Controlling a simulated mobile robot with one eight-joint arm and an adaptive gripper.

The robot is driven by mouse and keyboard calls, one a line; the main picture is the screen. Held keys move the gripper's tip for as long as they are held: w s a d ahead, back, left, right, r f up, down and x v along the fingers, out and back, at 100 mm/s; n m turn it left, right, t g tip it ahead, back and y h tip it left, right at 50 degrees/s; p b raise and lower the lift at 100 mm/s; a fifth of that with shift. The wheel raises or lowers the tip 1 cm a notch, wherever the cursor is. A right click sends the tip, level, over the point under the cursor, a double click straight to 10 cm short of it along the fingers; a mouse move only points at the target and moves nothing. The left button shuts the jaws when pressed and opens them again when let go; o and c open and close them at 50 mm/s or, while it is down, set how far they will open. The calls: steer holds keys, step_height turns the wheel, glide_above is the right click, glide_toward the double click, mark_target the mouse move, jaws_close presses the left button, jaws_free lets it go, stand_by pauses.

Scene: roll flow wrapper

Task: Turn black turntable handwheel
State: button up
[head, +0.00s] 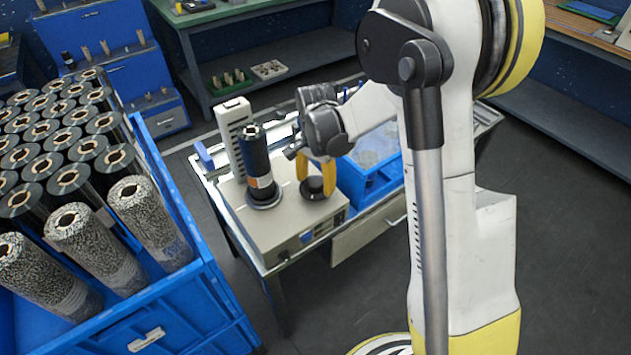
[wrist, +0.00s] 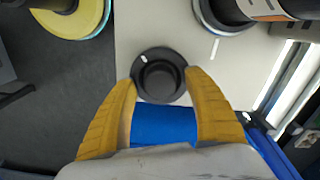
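The black handwheel (head: 317,191) is a round dark knob on top of a beige machine box (head: 290,235). In the wrist view the handwheel (wrist: 160,76) shows a raised rim, a dark hollow centre and a small white mark at its upper left. My gripper (head: 315,174) is above it, pointing down. In the wrist view its two yellow fingers (wrist: 162,76) are spread, with tips beside the left and right edges of the wheel. I cannot tell whether they touch it. The round turntable (head: 264,196) carries a dark upright roll (head: 257,160) left of the handwheel.
A blue bin (head: 372,184) stands close right of the machine. A white vented column (head: 234,125) stands behind the roll. A large blue crate of film rolls (head: 187,305) is at the left. Grey floor is clear at the lower right.

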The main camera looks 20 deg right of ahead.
mark_target(316, 183)
step_height(316, 183, up, 12)
stand_by(0.6)
stand_by(0.9)
steer(key=s+r+n+t, duration=0.3)
steer(key=s+n, duration=0.2)
steer(key=s, duration=0.5)
steer(key=s+r+n+t, duration=0.3)
steer(key=s+n, duration=0.3)
steer(key=s, duration=0.4)
steer(key=shift+r+t, duration=0.3)
steer(key=shift+t, duration=0.3)
stand_by(0.6)
